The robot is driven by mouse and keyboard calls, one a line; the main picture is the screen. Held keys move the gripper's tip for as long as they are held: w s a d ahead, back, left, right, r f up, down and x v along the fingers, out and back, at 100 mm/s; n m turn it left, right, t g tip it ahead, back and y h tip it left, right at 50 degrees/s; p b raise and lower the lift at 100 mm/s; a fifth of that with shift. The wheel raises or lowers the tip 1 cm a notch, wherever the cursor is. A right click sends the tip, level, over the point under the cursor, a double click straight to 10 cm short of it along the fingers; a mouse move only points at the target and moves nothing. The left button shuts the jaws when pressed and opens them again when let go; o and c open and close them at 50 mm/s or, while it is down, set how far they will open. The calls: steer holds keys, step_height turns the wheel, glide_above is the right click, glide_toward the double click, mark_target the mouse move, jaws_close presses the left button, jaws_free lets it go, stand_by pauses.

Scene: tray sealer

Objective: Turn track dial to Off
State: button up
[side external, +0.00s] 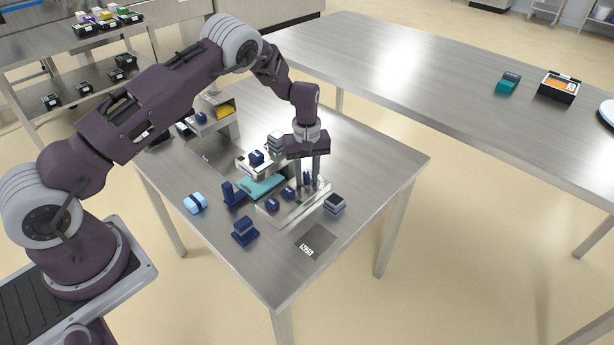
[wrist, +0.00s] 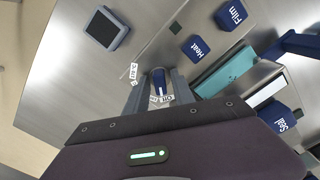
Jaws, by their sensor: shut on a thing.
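The tray sealer's front panel (side external: 270,213) carries a row of dark blue dials. The dial between my fingers is the track dial (wrist: 158,82); a small white label reading Off (wrist: 168,98) is close beside its near end. Another small white label (wrist: 133,71) stands to its left, its text hard to read. My gripper (side external: 308,179) points down and is shut on this dial, with one finger on each side; it also shows in the wrist view (wrist: 159,92). The fingers hide part of the dial, so its exact setting is unclear.
Heat dial (wrist: 196,48), Film dial (wrist: 231,14) and Seal dial (wrist: 278,117) are nearby. A teal plate (side external: 264,187) and a blue lever (side external: 234,195) lie beyond. A grey-framed dark block (side external: 334,204) stands right of the panel.

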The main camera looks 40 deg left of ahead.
steer(key=shift+n, duration=0.7)
steer(key=o, duration=0.7)
steer(key=shift+c, duration=0.2)
steer(key=shift+r, duration=3.5)
